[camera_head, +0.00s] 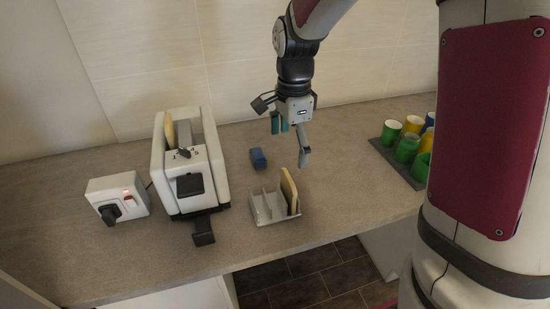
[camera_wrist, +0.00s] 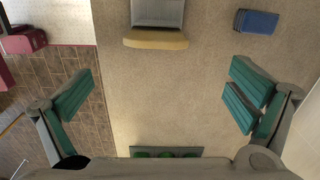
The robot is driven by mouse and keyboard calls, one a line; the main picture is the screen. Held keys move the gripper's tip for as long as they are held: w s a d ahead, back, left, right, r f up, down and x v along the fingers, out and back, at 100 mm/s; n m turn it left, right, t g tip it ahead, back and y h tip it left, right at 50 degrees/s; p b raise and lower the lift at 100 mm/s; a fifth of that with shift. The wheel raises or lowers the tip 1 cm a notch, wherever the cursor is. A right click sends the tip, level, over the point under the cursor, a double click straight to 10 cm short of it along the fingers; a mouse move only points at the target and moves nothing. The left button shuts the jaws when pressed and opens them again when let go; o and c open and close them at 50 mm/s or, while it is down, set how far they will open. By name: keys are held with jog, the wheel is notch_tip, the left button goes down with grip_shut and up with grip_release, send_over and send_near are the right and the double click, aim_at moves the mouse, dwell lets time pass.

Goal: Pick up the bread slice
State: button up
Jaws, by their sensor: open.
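A tan bread slice (camera_head: 289,190) stands upright in a small grey rack (camera_head: 262,218), at the rack's right end, on the counter. In the wrist view the slice (camera_wrist: 155,40) shows from above at the top middle, with part of the rack (camera_wrist: 158,12) beyond it. A second bread slice (camera_head: 169,130) sticks up out of the white toaster (camera_head: 163,178) at the left. My gripper (camera_head: 290,140) is open and empty, above the counter behind the rack slice. Its teal-padded fingers stand wide apart in the wrist view (camera_wrist: 160,96), with the slice ahead of them, not between them.
A blue block (camera_head: 258,159) lies on the counter behind the rack. A white switch box (camera_head: 117,198) with a black plug sits left of the toaster. A dark tray (camera_head: 383,150) with several coloured cups stands at the right. The counter's front edge is close to the rack.

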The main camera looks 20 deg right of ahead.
aim_at(288, 190)
jog(key=shift+w+d+f+m, duration=0.1)
jog(key=shift+f+m, duration=0.05)
jog(key=shift+f, duration=0.3)
jog(key=shift+d+f+m, duration=0.1)
jog(key=shift+f+m, duration=0.05)
jog(key=shift+f, duration=0.3)
notch_tip(288, 190, down, 8)
jog(key=shift+r+p, duration=0.25)
jog(key=shift+p, duration=0.05)
jog(key=shift+s+a+f+p, duration=0.15)
jog(key=shift+f+p, duration=0.15)
jog(key=shift+f, duration=1.1)
jog(key=shift+s+a+f+p, duration=0.15)
jog(key=shift+f+p, duration=0.1)
jog(key=shift+f, duration=1.15)
jog(key=shift+c, duration=0.6)
jog(key=c, duration=0.7)
